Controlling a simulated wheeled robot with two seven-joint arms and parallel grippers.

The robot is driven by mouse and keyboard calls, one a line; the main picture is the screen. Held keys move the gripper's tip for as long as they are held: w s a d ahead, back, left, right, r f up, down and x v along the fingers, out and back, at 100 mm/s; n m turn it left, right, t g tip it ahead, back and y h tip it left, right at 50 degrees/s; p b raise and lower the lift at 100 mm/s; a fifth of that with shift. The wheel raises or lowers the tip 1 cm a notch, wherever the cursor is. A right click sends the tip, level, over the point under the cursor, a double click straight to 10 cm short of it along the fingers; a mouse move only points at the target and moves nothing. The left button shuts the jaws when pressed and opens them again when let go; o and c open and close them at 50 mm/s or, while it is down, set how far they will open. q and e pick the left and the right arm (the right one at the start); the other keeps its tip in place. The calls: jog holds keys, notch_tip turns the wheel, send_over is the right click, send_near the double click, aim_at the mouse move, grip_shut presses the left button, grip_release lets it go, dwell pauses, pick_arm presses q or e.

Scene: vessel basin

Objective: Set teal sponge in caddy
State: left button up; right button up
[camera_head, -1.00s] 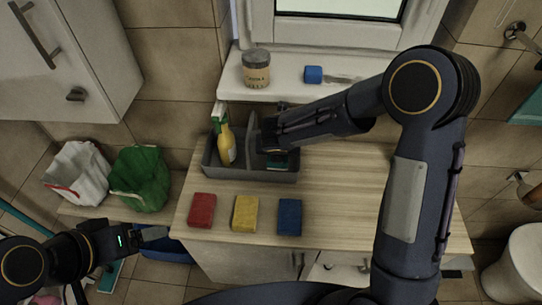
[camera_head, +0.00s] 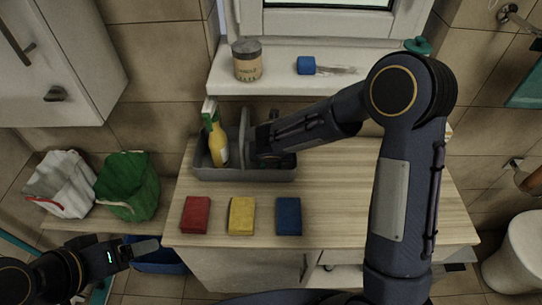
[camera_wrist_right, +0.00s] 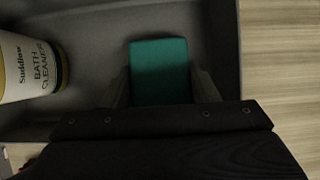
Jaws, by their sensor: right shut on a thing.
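The teal sponge (camera_wrist_right: 160,72) is between the fingers of my right gripper (camera_wrist_right: 162,88) in the right wrist view. That gripper is shut on it, inside the right compartment of the grey caddy (camera_head: 245,175). The wrist view shows the grey caddy wall (camera_wrist_right: 222,50) to the right of the sponge. In the head view my right gripper (camera_head: 268,155) mostly hides the sponge. Whether the sponge touches the caddy floor is unclear. My left gripper (camera_head: 145,248) is empty, low at the left, away from the caddy; its finger gap is not clear.
A yellow spray bottle (camera_head: 218,145) stands in the caddy's left compartment. Red (camera_head: 196,214), yellow (camera_head: 241,215) and blue (camera_head: 288,215) sponges lie in front on the wooden counter (camera_head: 390,200). A jar (camera_head: 247,62) and a blue-handled brush (camera_head: 307,66) are on the sill above.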

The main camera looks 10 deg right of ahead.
jog(key=o, duration=1.2)
